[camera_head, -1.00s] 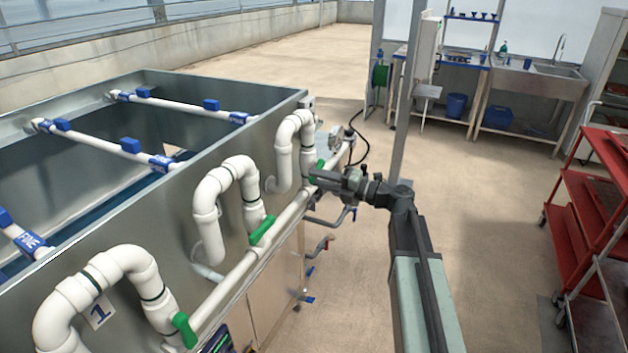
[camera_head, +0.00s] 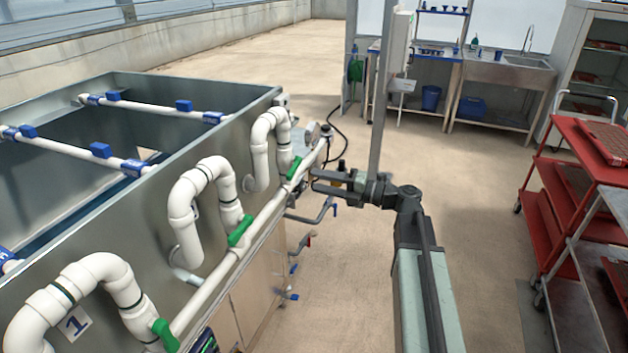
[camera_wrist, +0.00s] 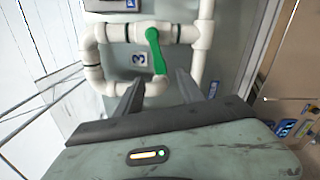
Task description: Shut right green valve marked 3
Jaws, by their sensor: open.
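The green valve handle marked 3 (camera_head: 294,168) is at the far pipe loop on the tank's side. In the wrist view the green handle (camera_wrist: 157,52) points down the picture, roughly crosswise to the white pipe stretch it sits on. The label 3 (camera_wrist: 139,58) is beside it. My gripper (camera_head: 315,180) is open and empty, just right of the handle with a small gap. In the wrist view my gripper's two fingers (camera_wrist: 160,84) sit apart below the handle's free end, and nothing is between them.
Two nearer green handles, the middle one (camera_head: 240,231) and the one by label 1 (camera_head: 164,336), sit along the same pipe row. A red cart (camera_head: 567,200) stands at right. The floor between is clear.

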